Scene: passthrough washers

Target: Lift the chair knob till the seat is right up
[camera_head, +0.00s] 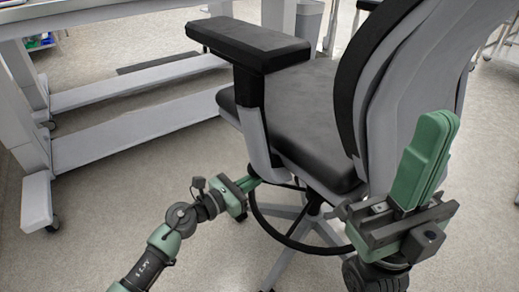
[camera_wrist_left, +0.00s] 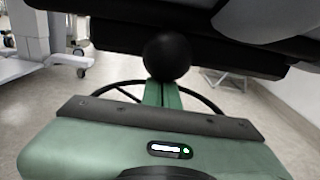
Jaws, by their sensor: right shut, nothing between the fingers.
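The chair's knob is a round black ball (camera_wrist_left: 167,57) under the dark seat in the left wrist view. My left gripper (camera_wrist_left: 162,94) has its green fingers close together, with only a thin line between them. Their tips meet the lower edge of the ball in the picture; whether they touch it I cannot tell. In the head view my left gripper (camera_head: 253,182) reaches under the near left side of the grey-black seat (camera_head: 305,115), and the knob is hidden there. My right gripper (camera_head: 438,125) is shut and empty, pointing up in front of the backrest (camera_head: 405,75).
The chair's black armrest (camera_head: 248,42) juts out to the left above the seat. A black foot ring (camera_head: 300,247) circles the column below. A white-framed table (camera_head: 35,195) stands at the left. Open floor lies between table and chair.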

